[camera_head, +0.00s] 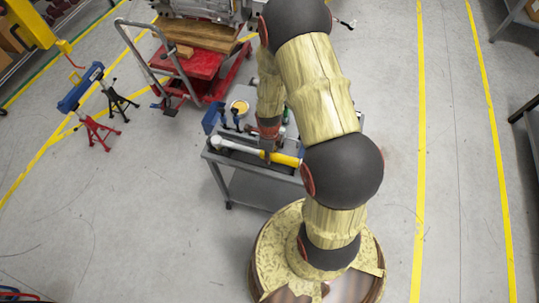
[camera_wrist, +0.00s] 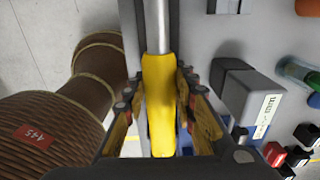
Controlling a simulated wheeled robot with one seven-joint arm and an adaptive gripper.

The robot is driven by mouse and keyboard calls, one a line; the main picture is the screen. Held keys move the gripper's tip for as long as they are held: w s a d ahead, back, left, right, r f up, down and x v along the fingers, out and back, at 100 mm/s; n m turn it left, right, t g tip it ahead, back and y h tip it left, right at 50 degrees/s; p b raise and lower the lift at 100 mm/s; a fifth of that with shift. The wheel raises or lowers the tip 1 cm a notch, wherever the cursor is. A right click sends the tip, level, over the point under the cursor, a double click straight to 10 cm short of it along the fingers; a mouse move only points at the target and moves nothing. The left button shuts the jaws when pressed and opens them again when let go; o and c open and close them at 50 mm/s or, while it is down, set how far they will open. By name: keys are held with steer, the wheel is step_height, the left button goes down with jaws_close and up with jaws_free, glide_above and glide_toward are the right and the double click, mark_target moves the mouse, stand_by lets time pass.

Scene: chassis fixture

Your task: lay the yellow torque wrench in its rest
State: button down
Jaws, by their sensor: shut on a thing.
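The yellow torque wrench has a yellow handle (camera_head: 286,159) and a pale metal shaft (camera_head: 238,148). It lies across the near part of a grey cart top in the head view. My gripper (camera_head: 268,150) comes down on it from above. In the wrist view the yellow handle (camera_wrist: 158,100) runs between the two fingers, which are shut on it, and the shaft points to the top of the picture. A dark long strip (camera_wrist: 131,28), perhaps the rest, shows under and beside the shaft. I cannot tell whether the wrench touches it.
The grey cart (camera_head: 258,190) also carries a blue bin (camera_head: 212,118), a yellow-topped round item (camera_head: 240,107) and small tools behind the wrench. In the wrist view a grey box (camera_wrist: 250,100) stands close right of my gripper. A red trolley (camera_head: 205,72) stands behind.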

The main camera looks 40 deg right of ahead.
steer(key=shift+f, duration=0.25)
steer(key=c, duration=1.4)
jaws_free()
step_height(320, 180, up, 9)
steer(key=p, duration=0.5)
